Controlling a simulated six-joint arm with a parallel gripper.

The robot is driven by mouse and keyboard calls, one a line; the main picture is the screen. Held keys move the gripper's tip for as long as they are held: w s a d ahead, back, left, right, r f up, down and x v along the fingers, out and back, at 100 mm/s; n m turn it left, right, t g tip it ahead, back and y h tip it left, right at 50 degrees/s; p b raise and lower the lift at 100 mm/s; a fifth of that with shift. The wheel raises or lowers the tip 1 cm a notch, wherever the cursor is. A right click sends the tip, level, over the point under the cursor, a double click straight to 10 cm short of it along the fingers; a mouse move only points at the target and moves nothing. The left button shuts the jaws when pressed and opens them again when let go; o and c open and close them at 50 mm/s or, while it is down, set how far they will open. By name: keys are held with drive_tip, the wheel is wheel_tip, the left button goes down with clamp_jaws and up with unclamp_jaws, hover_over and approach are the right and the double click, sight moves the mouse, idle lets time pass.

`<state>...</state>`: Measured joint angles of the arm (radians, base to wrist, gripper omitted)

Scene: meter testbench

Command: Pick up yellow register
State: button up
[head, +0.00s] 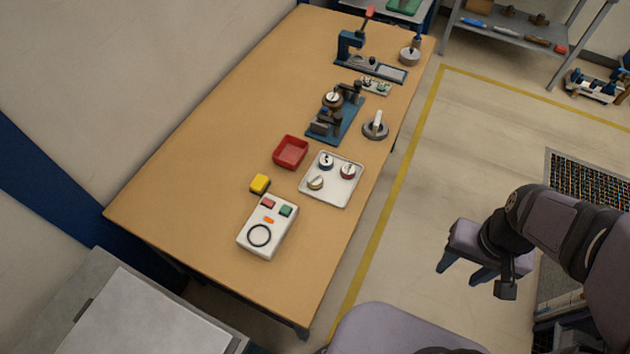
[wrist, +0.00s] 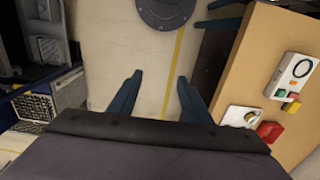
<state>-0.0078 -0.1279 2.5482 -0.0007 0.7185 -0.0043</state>
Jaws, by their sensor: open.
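A white tray (head: 331,197) on the wooden table holds three small round registers: a blue-rimmed one (head: 326,161), a red-rimmed one (head: 348,171) and a yellowish one (head: 316,183) at the tray's near left, which looks like the yellow register. A plain yellow block (head: 260,183) lies apart, left of the tray. My gripper (head: 460,275) is open and empty, over the floor to the right of the table and away from the tray. In the wrist view my open fingers (wrist: 159,76) have only floor between them. The tray (wrist: 234,117) shows partly at right; its registers are unclear there.
A red bin (head: 290,152) stands beside the tray, and a white control box (head: 267,226) is nearer. Blue fixtures (head: 335,120) and a grey round part (head: 376,126) stand farther back. The table's left side is clear. A metal shelf (head: 520,30) stands at back right.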

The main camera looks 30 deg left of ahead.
drive_tip(key=w+a+f+n+b, duration=0.3)
drive_tip(key=w+a+b, duration=0.1)
drive_tip(key=w+a, duration=0.5)
drive_tip(key=n+t+y+b, duration=0.2)
drive_tip(key=n+y+b, duration=0.1)
drive_tip(key=n+b, duration=0.4)
approach(315, 179)
drive_tip(key=shift+w+a+f+n+p, duration=0.3)
drive_tip(key=shift+a+n+p, duration=0.05)
drive_tip(key=shift+n+p, duration=0.2)
drive_tip(key=shift+s+d+p+x, duration=0.15)
drive_tip(key=shift+p+x, duration=0.6)
drive_tip(key=shift+x, duration=1.05)
drive_tip(key=shift+s+d+p+x, duration=0.1)
drive_tip(key=shift+p+x, duration=0.65)
drive_tip(key=shift+x, duration=1.05)
drive_tip(key=shift+f, duration=0.15)
drive_tip(key=c, duration=0.9)
